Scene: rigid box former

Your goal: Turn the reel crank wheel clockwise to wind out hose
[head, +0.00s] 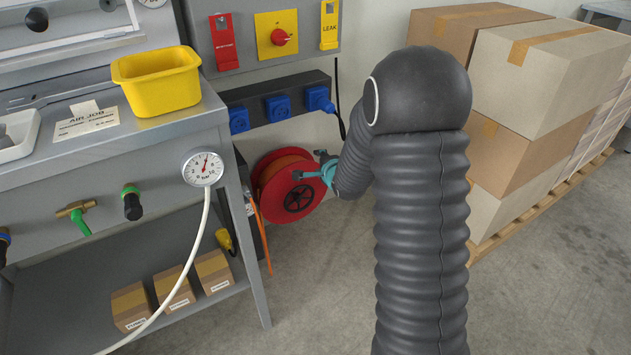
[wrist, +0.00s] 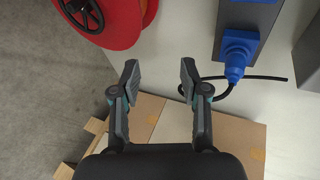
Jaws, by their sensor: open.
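The red hose reel (head: 276,204) is mounted low at the wall, beside the workbench, with orange hose (head: 266,238) hanging down at its left. A black spoked crank wheel (head: 298,199) sits at its centre. In the wrist view the reel (wrist: 125,22) is at the top left, with part of the crank wheel (wrist: 97,14) cut off by the frame edge. My gripper (head: 309,166) is in front of the reel's upper right part in the head view. In the wrist view my gripper (wrist: 159,78) is open and empty, its fingers apart from the wheel.
A blue plug (wrist: 238,50) with a black cable is to the right of my fingers in the wrist view. Stacked cardboard boxes (head: 535,80) stand on a pallet at the right. The workbench leg (head: 249,240) is left of the reel. Bare floor (head: 325,290) lies below it.

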